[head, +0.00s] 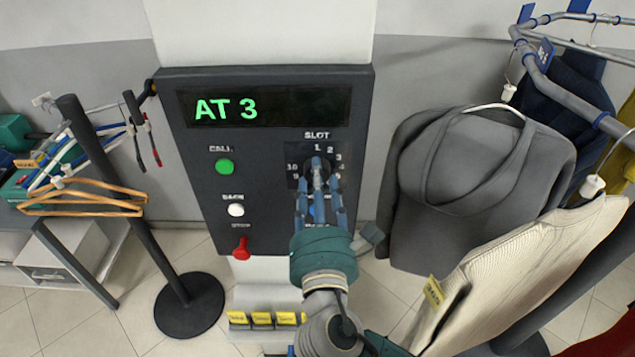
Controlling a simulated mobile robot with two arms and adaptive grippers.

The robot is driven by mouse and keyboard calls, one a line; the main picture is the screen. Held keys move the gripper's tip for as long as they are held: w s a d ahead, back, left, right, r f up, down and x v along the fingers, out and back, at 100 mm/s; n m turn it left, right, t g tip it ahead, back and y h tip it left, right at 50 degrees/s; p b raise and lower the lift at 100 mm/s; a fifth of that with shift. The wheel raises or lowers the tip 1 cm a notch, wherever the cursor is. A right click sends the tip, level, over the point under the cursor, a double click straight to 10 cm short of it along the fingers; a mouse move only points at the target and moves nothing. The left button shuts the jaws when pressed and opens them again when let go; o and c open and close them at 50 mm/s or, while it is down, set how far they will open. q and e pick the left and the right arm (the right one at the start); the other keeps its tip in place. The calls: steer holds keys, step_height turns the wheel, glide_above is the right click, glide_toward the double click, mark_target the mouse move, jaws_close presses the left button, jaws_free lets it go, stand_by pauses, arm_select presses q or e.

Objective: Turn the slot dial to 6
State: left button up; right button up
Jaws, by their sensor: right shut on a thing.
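A dark control panel (270,227) stands upright ahead of me, with a display (264,106) that reads "AT 3" in green. The slot dial (314,165) is at the panel's right side, under the word SLOT, with numbers around it. My right gripper (318,182) reaches up from below and is shut on the dial. The gripper hides most of the dial and its lower numbers, so I cannot tell where the dial points. My left gripper is not in view.
The panel also bears a green button (225,167), a white button (236,210) and a red stop knob (242,249). Garments hang at the right, including a grey jacket (420,225). A black stand (189,304) and wooden hangers (85,205) are at the left.

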steer(key=o, duration=1)
steer(key=shift+d+r, duration=0.1)
steer(key=shift+r, duration=0.3)
steer(key=shift+o, duration=0.8)
steer(key=shift+w+f, duration=0.2)
steer(key=shift+f, duration=0.05)
steer(key=s, duration=0.7)
steer(key=shift+s+d+f, duration=0.15)
steer(key=shift+s+f, duration=0.1)
steer(key=shift+w+f, duration=0.1)
